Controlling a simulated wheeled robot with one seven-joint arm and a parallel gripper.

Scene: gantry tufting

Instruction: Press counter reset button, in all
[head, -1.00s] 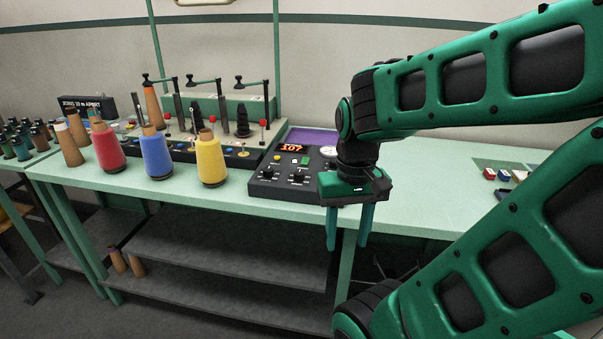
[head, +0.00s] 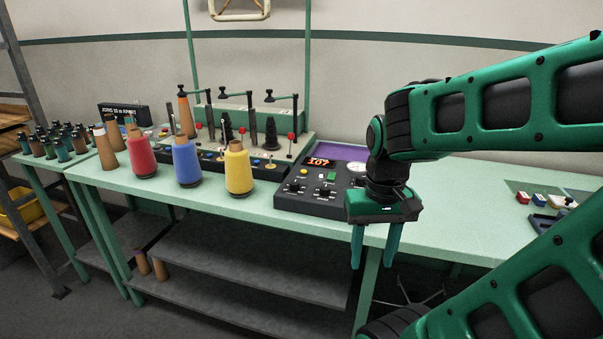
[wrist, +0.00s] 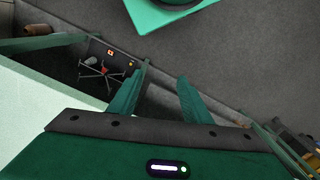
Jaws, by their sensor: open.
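The dark control panel (head: 312,202) sits on the green table, with a lit red display (head: 321,162) that seems to read 107. A small green button (head: 331,177) and several knobs show on its face. Which control is the counter reset button I cannot tell. My gripper (head: 375,262) is open and empty, fingers pointing down, in front of the table edge just right of the panel. My arm hides the panel's right part. In the wrist view my gripper's fingers (wrist: 160,98) are apart with the floor below them; the panel is not in that view.
Red (head: 142,160), blue (head: 186,165) and yellow (head: 238,172) yarn cones stand left of the panel. A winding machine (head: 268,148) with thin posts stands behind them. Small coloured blocks (head: 538,199) lie on the table at right. The front table strip is clear.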

